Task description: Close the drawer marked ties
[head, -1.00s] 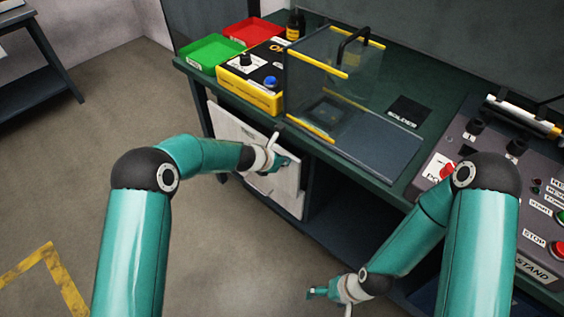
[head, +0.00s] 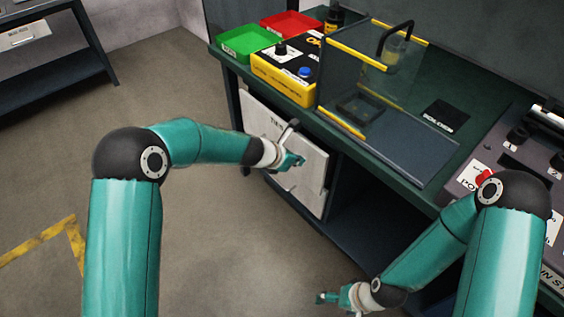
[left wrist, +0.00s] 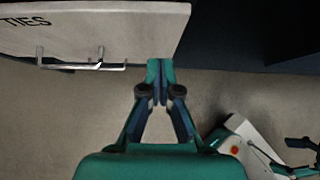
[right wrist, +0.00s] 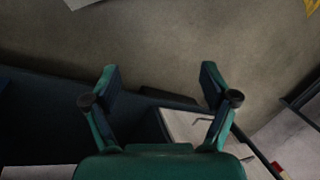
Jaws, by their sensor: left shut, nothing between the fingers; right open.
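The drawer marked ties has a white front (head: 312,178) under the bench's left part in the head view. The left wrist view shows the front (left wrist: 120,22) with the black TIES label (left wrist: 22,21) and a metal bar handle (left wrist: 82,66) at its lower edge. How far the drawer stands out is hard to tell. My left gripper (head: 300,161) is in front of the drawer front. In the left wrist view its fingers (left wrist: 160,66) are together and empty, right of the handle. My right gripper (head: 318,298) is low before the bench; its fingers (right wrist: 158,72) are apart and empty.
The green bench top (head: 465,95) carries a clear case with yellow edges (head: 347,122), a yellow control box (head: 278,88), green (head: 245,42) and red trays (head: 292,24). A dark open space (head: 375,215) lies right of the drawer.

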